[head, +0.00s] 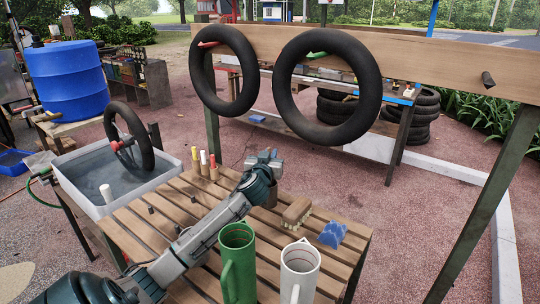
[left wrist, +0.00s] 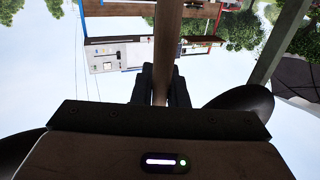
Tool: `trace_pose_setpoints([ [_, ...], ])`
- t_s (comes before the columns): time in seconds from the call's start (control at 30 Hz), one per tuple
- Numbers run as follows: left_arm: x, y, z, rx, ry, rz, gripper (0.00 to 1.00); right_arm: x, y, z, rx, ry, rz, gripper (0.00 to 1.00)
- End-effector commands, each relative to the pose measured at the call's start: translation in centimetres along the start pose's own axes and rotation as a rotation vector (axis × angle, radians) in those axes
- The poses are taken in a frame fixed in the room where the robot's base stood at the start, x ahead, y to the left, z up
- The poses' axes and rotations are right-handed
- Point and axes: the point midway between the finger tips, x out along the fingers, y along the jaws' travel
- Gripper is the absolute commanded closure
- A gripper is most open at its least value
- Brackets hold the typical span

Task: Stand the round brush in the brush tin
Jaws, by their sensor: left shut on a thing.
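My left gripper (head: 264,158) is above the slatted wooden table in the head view. In the left wrist view its two dark fingers are shut on a slim wooden handle (left wrist: 167,45), which I take for the round brush's. The handle runs up out of the picture; the brush head does not show. A dark brown cylinder (head: 270,195), apparently the brush tin, stands just below the gripper, partly hidden by the arm. I cannot tell whether the brush is inside it. My right gripper is not in view.
A green jug (head: 237,262) and a white jug (head: 299,273) stand near the table's front. A block brush (head: 296,212) and a blue cloth (head: 333,234) lie to the right. Several coloured sticks (head: 204,160) stand behind the arm. A water tub (head: 70,184) is left.

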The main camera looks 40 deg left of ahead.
Motion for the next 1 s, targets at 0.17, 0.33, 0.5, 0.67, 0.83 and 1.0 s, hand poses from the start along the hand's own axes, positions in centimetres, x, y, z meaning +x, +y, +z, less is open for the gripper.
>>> trace_pose_setpoints([
  [0.17, 0.0, 0.0, 0.0, 0.000, 0.000, 0.000, 1.00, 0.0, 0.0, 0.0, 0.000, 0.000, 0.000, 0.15],
  [0.33, 0.0, 0.0, 0.0, 0.000, 0.000, 0.000, 0.63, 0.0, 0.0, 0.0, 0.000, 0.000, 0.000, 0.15],
  [0.5, 0.0, 0.0, 0.0, 0.000, 0.000, 0.000, 0.61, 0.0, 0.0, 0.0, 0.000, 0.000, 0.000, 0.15],
  [0.67, -0.2, 0.0, 0.0, 0.000, 0.000, 0.001, 0.61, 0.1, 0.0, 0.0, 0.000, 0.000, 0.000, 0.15],
  [0.83, -1.9, 0.0, 0.2, 0.003, 0.001, 0.002, 0.61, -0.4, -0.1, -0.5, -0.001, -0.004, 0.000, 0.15],
  [1.0, -5.2, 0.0, 0.2, 0.004, 0.001, 0.003, 0.61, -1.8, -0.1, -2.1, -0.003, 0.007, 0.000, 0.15],
])
